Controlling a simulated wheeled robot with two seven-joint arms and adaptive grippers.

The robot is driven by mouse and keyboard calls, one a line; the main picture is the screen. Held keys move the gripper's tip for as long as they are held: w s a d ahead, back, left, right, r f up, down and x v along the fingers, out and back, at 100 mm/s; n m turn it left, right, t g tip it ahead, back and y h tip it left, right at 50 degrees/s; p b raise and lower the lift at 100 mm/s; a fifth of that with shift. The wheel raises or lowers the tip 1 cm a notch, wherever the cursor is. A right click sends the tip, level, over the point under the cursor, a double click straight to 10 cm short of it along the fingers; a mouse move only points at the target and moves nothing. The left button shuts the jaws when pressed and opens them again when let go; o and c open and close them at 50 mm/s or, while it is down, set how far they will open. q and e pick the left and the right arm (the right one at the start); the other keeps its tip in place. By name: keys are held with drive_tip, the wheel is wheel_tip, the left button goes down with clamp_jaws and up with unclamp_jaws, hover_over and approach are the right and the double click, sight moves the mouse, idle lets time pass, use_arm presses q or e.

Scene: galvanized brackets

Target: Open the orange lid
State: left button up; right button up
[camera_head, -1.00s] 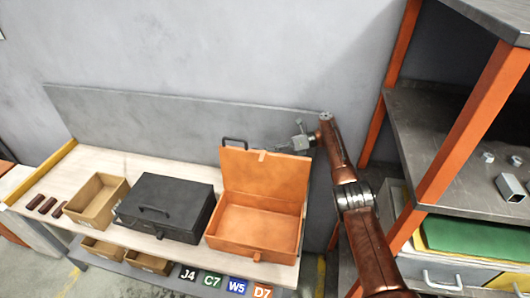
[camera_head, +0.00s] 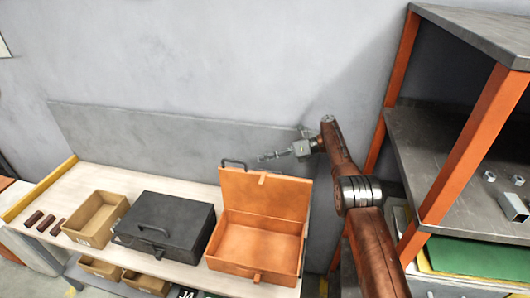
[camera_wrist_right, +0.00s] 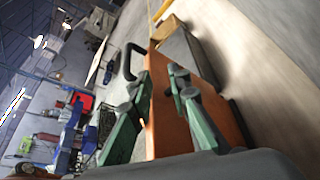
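The orange box (camera_head: 255,272) stands open on the bench, and its inside looks empty. Its orange lid (camera_head: 262,195) stands upright at the back, with a small latch on its top edge. The black handle (camera_head: 234,164) shows behind the lid's upper left; it also shows in the right wrist view (camera_wrist_right: 127,62), where the lid (camera_wrist_right: 170,120) lies beyond the fingers. My right gripper (camera_head: 262,157) is above the lid's top edge, apart from it. My left gripper is not in view.
A closed black case (camera_head: 170,215) stands just left of the orange box. Cardboard bins (camera_head: 97,215) and dark red cylinders (camera_head: 40,221) are further left. A metal shelf with orange posts (camera_head: 470,145) stands close to my right arm. A grey wall is behind the bench.

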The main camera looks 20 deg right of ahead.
drive_tip(key=shift+r, duration=1.7)
drive_tip(key=shift+c, duration=0.2)
